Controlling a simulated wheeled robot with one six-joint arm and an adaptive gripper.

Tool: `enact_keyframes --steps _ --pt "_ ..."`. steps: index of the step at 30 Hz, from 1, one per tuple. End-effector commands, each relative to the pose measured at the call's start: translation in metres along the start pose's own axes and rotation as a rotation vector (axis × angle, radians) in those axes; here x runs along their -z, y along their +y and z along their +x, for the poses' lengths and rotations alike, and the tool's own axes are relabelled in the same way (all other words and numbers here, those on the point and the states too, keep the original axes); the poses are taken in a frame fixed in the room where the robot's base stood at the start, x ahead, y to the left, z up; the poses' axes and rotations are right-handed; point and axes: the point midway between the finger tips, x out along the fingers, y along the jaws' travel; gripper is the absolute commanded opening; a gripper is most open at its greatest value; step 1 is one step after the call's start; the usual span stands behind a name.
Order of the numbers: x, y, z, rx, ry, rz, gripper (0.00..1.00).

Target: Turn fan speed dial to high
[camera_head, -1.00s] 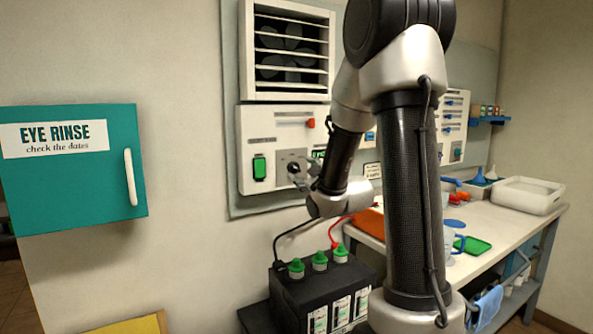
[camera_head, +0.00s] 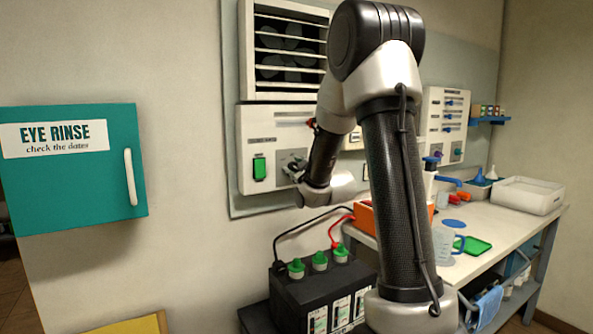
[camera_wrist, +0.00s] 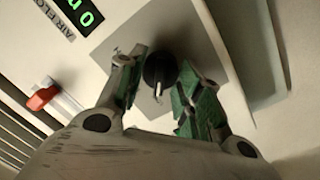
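The fan speed dial is a round black knob (camera_wrist: 158,70) with a pale pointer mark, on a square grey plate (camera_wrist: 112,47). My gripper (camera_wrist: 160,74) is open, with one green-padded finger on each side of the knob. The fingers stand very close to it; I cannot tell whether either touches.
A green rocker switch (camera_head: 259,168) is left of the dial. A red lever (camera_wrist: 42,98) and a green-lit display (camera_wrist: 78,12) marked air flow are nearby. A black battery (camera_head: 320,290) with green caps stands below my arm. A workbench (camera_head: 500,222) is at the right.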

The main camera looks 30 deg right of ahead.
Motion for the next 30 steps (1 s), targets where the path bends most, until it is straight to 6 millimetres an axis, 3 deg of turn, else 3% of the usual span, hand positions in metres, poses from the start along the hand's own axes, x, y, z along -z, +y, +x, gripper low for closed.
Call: enact_keyframes --steps 14,30 --pt "0.0003 0.0002 -0.0002 0.006 -0.007 0.105 0.12" --pt "0.0002 0.0023 0.0000 0.033 -0.041 0.580 0.12"
